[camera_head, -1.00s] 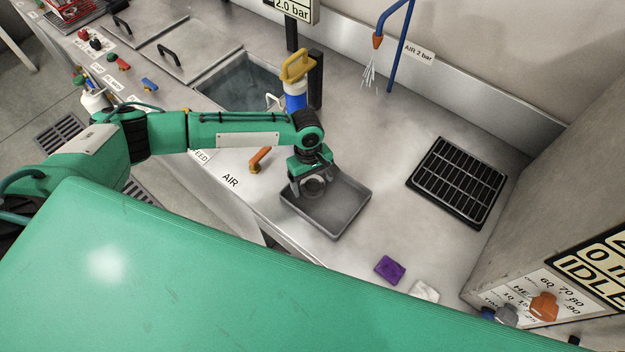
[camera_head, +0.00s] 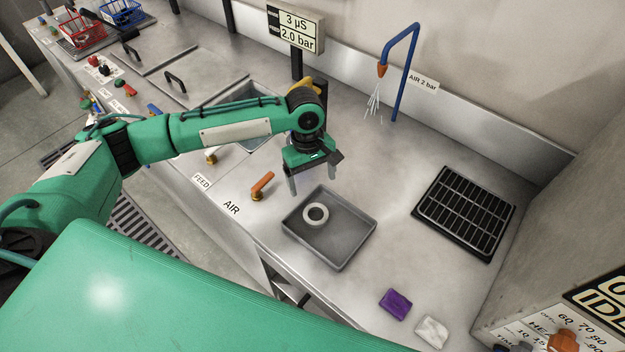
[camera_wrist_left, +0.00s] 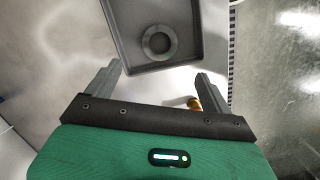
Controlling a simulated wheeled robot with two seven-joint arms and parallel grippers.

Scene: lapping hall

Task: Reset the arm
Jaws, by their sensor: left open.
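My left gripper (camera_head: 317,180) is open and empty. It hangs above the steel bench, just behind and above the grey tray (camera_head: 345,254). A light grey ring (camera_head: 315,214) lies flat in the tray, towards its left back part. In the left wrist view the two fingers (camera_wrist_left: 156,86) stand wide apart with nothing between them. The ring (camera_wrist_left: 158,42) and the tray (camera_wrist_left: 193,52) lie beyond the fingertips there. My right gripper is not in view.
An orange-handled AIR valve (camera_head: 262,184) stands left of the tray. A blue air pipe (camera_head: 405,70) rises behind. A black slotted rack (camera_head: 465,211) lies to the right. A purple pad (camera_head: 396,304) and a white cloth (camera_head: 431,332) lie in front.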

